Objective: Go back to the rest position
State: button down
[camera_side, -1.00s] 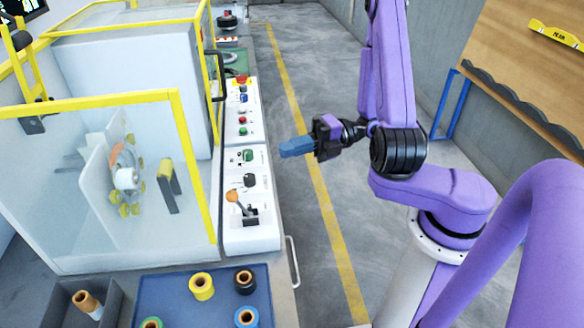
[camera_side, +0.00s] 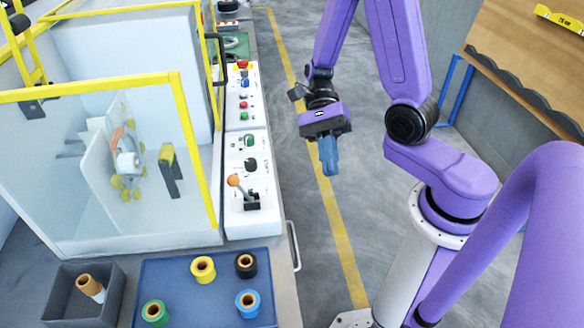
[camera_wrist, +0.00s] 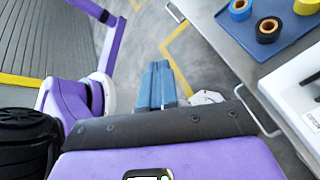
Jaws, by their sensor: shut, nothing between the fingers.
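My gripper (camera_side: 328,157) hangs above the grey floor beside the machine's bench. Its blue fingers point down and are shut with nothing between them. In the wrist view the blue fingers (camera_wrist: 160,85) lie side by side over the floor. No object of the task is in or touching my gripper.
The coil machine with its yellow-framed guard (camera_side: 185,130) and control panel (camera_side: 248,180) stands at left. A blue tray (camera_side: 200,308) holds several coloured rolls; a grey bin (camera_side: 70,300) holds one roll. A wooden board (camera_side: 520,60) is at upper right. The floor below is free.

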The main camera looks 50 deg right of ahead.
jog(key=s+d+r+n+t+h, duration=0.1)
jog(key=s+r+n+t+h, duration=0.1)
jog(key=n, duration=1.2)
jog(key=s+d+r+n+t+h, duration=0.1)
jog(key=s+n+t+h, duration=0.4)
jog(key=n, duration=0.9)
jog(key=shift+r+n+t+h, duration=0.4)
jog(key=shift+r+t+h, duration=0.1)
jog(key=shift+h, duration=0.3)
jog(key=shift+d, duration=0.15)
